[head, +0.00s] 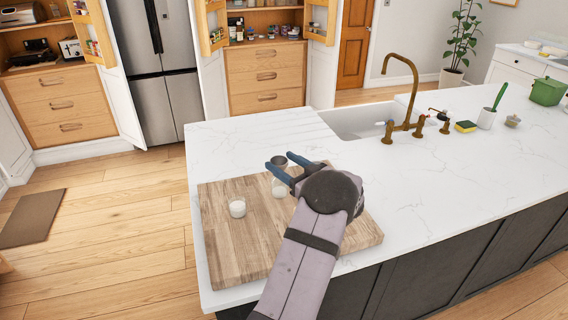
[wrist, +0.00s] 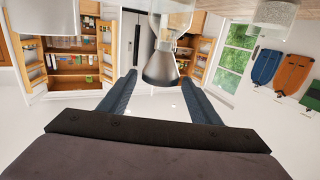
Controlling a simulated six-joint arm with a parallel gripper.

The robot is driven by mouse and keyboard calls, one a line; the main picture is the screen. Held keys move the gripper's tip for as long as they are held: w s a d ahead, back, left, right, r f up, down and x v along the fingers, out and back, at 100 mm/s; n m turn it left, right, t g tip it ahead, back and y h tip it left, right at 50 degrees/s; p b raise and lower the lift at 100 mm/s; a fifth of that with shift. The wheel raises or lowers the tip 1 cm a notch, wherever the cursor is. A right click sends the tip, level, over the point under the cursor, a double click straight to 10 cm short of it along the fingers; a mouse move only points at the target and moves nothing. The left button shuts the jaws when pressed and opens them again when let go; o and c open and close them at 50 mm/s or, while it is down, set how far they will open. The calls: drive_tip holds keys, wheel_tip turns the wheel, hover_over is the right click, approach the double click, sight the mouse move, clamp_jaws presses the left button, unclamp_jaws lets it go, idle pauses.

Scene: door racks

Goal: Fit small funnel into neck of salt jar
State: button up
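The small dark grey funnel (wrist: 160,68) has its wide mouth turned up and its narrow end toward a clear glass jar (wrist: 172,20); the wrist picture is upside down. The narrow end overlaps the jar's neck, but I cannot tell how deep it sits. In the head view the funnel (head: 279,160) shows above that jar (head: 279,188), partly behind a finger. My gripper (wrist: 160,80) has its blue fingers apart on either side of the funnel, with gaps on both sides. It also shows in the head view (head: 281,163).
A jar with white contents (head: 237,207) stands to the left on the wooden board (head: 232,262). A pale object (wrist: 24,15) fills the wrist view's upper left corner. The sink (head: 358,120) and brass tap (head: 408,90) are behind.

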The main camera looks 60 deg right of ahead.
idle(0.3)
drive_tip(key=b+v, duration=0.3)
drive_tip(key=v, duration=0.4)
drive_tip(key=shift+s, duration=0.15)
idle(0.5)
